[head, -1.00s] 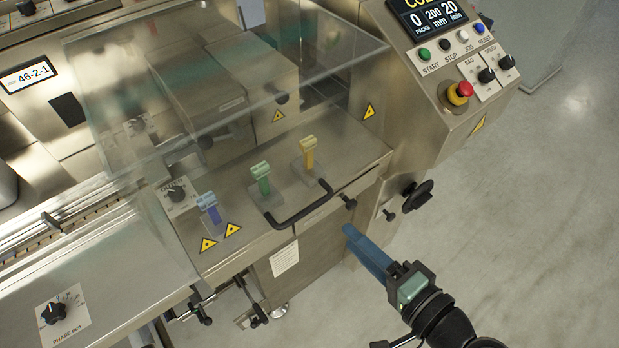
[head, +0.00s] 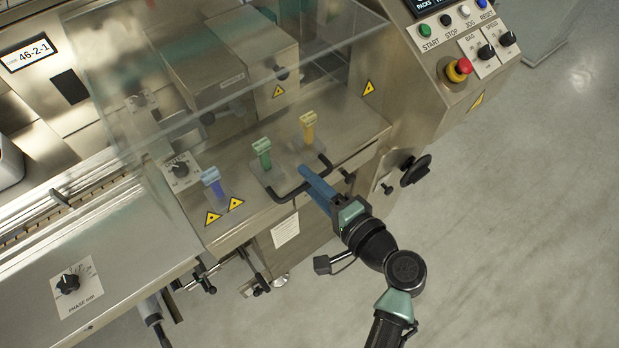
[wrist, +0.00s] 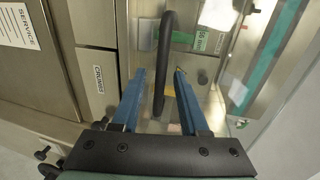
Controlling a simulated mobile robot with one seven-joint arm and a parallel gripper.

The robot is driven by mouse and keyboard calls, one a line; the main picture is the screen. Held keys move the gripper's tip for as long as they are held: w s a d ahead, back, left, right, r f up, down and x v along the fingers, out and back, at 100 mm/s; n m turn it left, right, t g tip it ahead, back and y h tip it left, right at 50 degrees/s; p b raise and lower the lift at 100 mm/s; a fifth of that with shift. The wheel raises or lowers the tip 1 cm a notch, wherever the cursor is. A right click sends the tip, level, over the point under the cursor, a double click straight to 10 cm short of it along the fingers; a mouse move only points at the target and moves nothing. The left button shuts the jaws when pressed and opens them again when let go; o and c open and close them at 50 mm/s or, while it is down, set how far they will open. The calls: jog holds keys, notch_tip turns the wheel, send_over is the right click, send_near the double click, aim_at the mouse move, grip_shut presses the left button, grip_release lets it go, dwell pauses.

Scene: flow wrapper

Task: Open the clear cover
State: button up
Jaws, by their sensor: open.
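The clear cover (head: 150,140) is a transparent hood, down over the machine's front deck in the head view. A black bar handle (head: 284,194) runs along its lower front edge, and the handle also shows in the wrist view (wrist: 164,62). My gripper (head: 304,170) has long blue fingers and reaches the right part of the handle. In the wrist view my gripper (wrist: 161,74) is open, with the handle lying between the two fingers. The fingers do not appear closed on it. In the head view the fingers hide part of the handle.
Blue (head: 212,180), green (head: 262,150) and yellow (head: 308,125) levers stand under the cover. A control panel (head: 465,45) with a red stop button (head: 459,69) is at the upper right. A black knob (head: 415,170) juts out right of my gripper. Open floor (head: 530,220) lies to the right.

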jog(key=shift+w+a, duration=0.2)
jog(key=shift+w, duration=0.05)
grip_shut()
dwell(1.4)
